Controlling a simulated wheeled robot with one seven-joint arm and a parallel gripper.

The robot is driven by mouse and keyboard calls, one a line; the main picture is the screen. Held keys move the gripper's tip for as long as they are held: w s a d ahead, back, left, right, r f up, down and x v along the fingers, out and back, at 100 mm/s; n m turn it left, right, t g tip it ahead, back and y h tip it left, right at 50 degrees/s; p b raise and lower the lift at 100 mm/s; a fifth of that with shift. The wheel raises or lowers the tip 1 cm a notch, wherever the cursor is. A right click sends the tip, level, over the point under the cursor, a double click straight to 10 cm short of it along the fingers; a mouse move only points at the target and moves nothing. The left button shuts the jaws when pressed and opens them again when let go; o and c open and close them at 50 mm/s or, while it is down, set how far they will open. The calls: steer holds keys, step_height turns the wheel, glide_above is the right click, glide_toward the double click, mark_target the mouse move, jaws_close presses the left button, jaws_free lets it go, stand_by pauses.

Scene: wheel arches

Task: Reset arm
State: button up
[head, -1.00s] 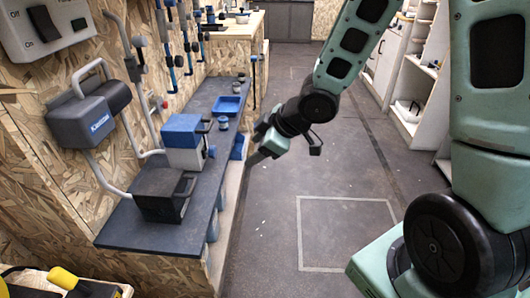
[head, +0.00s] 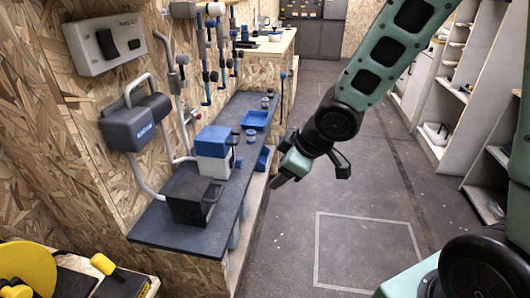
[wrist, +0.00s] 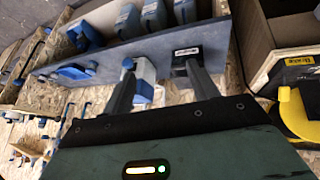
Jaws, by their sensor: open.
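My gripper (head: 287,174) hangs over the aisle in the head view, just right of the dark bench (head: 185,222), and appears apart from it. In the wrist view its two fingers (wrist: 160,84) are spread, with nothing held between them. Beyond the fingertips stand a blue-and-white box (wrist: 145,80) and a black box (wrist: 183,62), both on the bench. In the head view these are the blue-and-white box (head: 214,152) and the black box (head: 192,196) with a handle. My arm is bent, coming down from the upper right.
A blue tray (head: 256,119) lies further along the bench. Tools hang on the chipboard wall (head: 110,180). A grey switch panel (head: 105,45) is mounted above. White shelves (head: 465,95) line the right side. The floor with a marked rectangle (head: 318,250) is clear.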

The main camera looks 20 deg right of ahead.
steer(key=s+a+r+g+p, duration=0.2)
steer(key=s+a+r+p, duration=0.1)
steer(key=s, duration=0.4)
steer(key=s+a+r+m+g+h+p, duration=0.1)
steer(key=s+a+r+g+p, duration=0.1)
steer(key=s+r, duration=0.4)
steer(key=s+a+r+m+g+h+p, duration=0.1)
steer(key=s+a+r+p, duration=0.2)
steer(key=s+r+p, duration=0.2)
steer(key=s, duration=0.3)
steer(key=shift+a+r+g, duration=0.2)
steer(key=shift+a+g, duration=0.2)
